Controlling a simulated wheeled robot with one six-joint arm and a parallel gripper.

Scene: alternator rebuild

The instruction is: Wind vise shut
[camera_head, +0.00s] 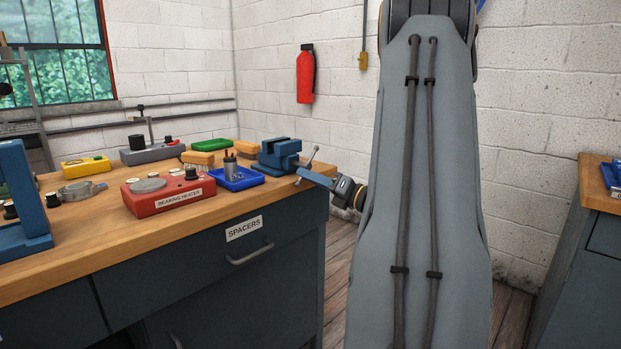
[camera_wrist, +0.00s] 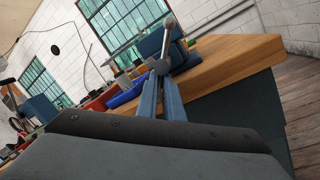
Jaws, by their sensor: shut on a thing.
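The blue vise (camera_head: 279,155) is mounted at the right end of the wooden bench. Its grey handle bar (camera_head: 312,156) stands tilted at the vise's right side. The vise body (camera_wrist: 176,50) is partly hidden behind the bar there. The gap between the vise jaws cannot be made out.
A blue tray (camera_head: 237,184) with metal parts, a red bearing heater (camera_head: 160,193) and several bins stand left of the vise on the bench (camera_head: 60,246). Another cabinet (camera_head: 585,250) is at the far right. Floor shows past the bench's right end.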

